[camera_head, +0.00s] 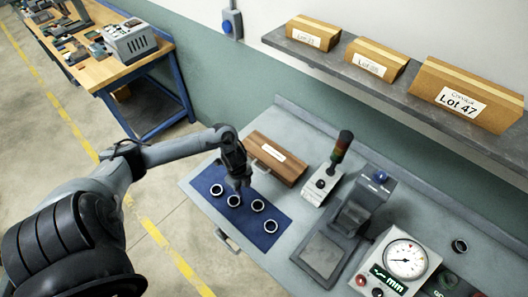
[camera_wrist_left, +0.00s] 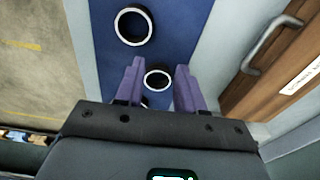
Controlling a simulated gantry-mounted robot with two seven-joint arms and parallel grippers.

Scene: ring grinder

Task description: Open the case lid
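The case is a brown wooden box (camera_head: 278,157) with a white label on top and a metal handle (camera_head: 261,166) at its near left side. Its lid looks closed. The case also shows at the right edge of the left wrist view (camera_wrist_left: 283,75), with its grey handle (camera_wrist_left: 271,42). My left gripper (camera_head: 237,188) is over the blue mat, to the left of the case and apart from it. In the left wrist view, its purple fingers (camera_wrist_left: 159,72) are spread, with a ring below visible between them. It holds nothing. My right gripper is not in view.
Several dark rings with pale rims lie on the blue mat (camera_head: 246,223). A shelf (camera_head: 340,62) with cardboard boxes hangs above the bench.

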